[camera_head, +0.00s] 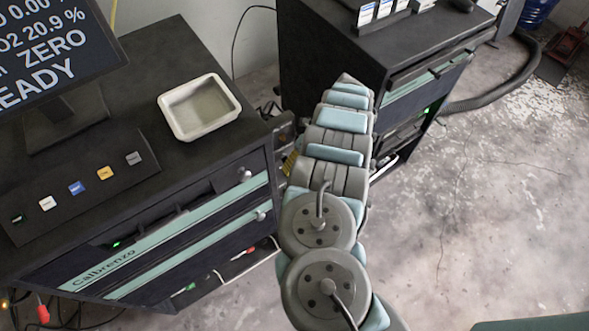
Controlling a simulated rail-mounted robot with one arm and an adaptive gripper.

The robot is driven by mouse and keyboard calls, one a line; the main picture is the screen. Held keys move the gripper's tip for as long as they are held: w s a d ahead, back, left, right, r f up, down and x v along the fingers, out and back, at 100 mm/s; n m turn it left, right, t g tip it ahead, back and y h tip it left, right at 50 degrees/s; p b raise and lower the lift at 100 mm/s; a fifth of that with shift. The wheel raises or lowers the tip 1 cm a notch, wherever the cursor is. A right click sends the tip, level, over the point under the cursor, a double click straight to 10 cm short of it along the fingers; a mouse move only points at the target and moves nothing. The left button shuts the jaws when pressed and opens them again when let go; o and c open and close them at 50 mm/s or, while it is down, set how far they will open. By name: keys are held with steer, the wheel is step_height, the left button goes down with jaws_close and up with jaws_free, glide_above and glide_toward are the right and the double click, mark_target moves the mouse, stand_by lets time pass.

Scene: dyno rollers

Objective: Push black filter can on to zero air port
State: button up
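I cannot make out the black filter can for certain. A dark rounded object (462,4) at the top edge, on the right cabinet, is cut off and too small to tell. I cannot identify the zero air port; my arm covers part of the gap between the two cabinets. Silver knobs (245,175) show on the front of the left cabinet (150,225), labelled "Calbrenzo". My arm reaches from the bottom middle up towards the right cabinet (330,50). My gripper does not show; whether it holds anything is hidden.
A monitor (45,55) reading "ZERO READY", a button panel (85,190) and an empty white tray (200,106) stand on the left cabinet. Small blue-and-white boxes (385,12) stand on the right one. A black hose (505,90) curves over the floor. Floor at right is mostly clear.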

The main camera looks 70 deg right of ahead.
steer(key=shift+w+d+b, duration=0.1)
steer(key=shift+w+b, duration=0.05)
steer(key=shift+b, duration=0.15)
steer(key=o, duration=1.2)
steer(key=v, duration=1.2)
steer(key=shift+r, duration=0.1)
